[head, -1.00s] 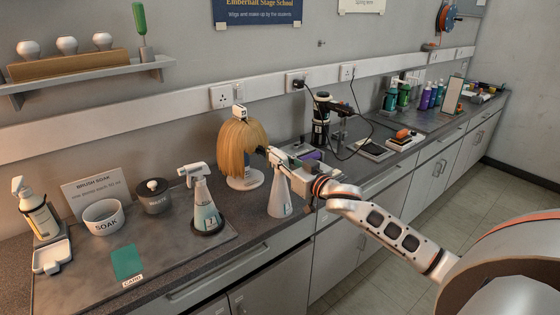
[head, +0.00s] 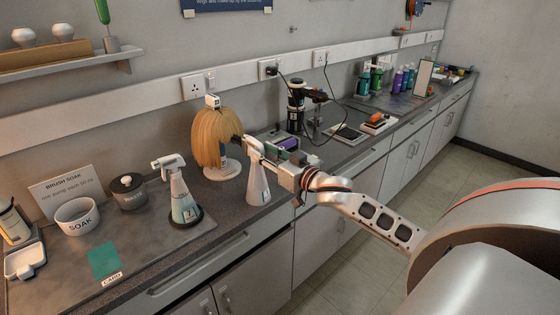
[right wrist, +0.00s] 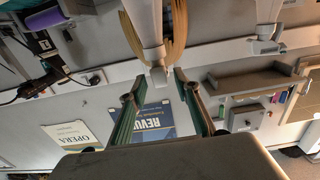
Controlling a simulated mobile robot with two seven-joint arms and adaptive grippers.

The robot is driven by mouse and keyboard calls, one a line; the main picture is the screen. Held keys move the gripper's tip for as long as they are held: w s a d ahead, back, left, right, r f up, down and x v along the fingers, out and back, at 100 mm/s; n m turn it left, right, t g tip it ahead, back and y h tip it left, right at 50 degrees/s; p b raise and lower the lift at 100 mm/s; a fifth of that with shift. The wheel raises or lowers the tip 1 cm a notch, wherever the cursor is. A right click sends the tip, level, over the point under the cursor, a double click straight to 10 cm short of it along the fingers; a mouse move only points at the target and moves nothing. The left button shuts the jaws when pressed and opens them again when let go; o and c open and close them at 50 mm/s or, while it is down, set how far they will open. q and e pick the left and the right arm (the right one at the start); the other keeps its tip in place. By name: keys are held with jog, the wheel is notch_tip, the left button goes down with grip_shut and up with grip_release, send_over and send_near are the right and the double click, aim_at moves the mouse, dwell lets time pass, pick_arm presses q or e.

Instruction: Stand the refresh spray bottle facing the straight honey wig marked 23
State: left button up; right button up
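A honey-coloured wig (head: 214,140) with a fringe sits on a white stand, a small tag on its top too small to read. A white spray bottle (head: 258,187) stands upright on the counter, to the right and in front of the wig. A second spray bottle (head: 183,197) stands in a dark ring further left. I cannot read either bottle's name. My right gripper (right wrist: 155,88) is at the nearer bottle's top; in the right wrist view its fingers are apart, with a white spray head (right wrist: 157,72) between or just beyond the tips. My left gripper is not in view.
A dark mat holds the soak bowl (head: 77,216), a lidded grey pot (head: 128,191) and a green card (head: 104,261). A black stand with a cable (head: 296,108) and a purple item (head: 288,144) are behind my right gripper. Several bottles stand far right.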

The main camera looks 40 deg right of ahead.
jog(key=s, duration=0.7)
jog(key=shift+s+d, duration=0.3)
jog(key=shift+s, duration=0.1)
jog(key=s+a+f+n+g, duration=0.15)
jog(key=s+a+f, duration=0.25)
jog(key=f, duration=0.7)
jog(key=s+a+f+g, duration=0.2)
jog(key=s+a+f, duration=0.3)
jog(key=f, duration=0.6)
jog(key=s+a+f+n+g+y, duration=0.1)
jog(key=s+a+f+n+g, duration=0.1)
jog(key=s+a+f, duration=1.1)
jog(key=shift+a+f+g+y, duration=0.3)
jog(key=shift+a+f+g, duration=0.25)
jog(key=shift+a+g, duration=0.35)
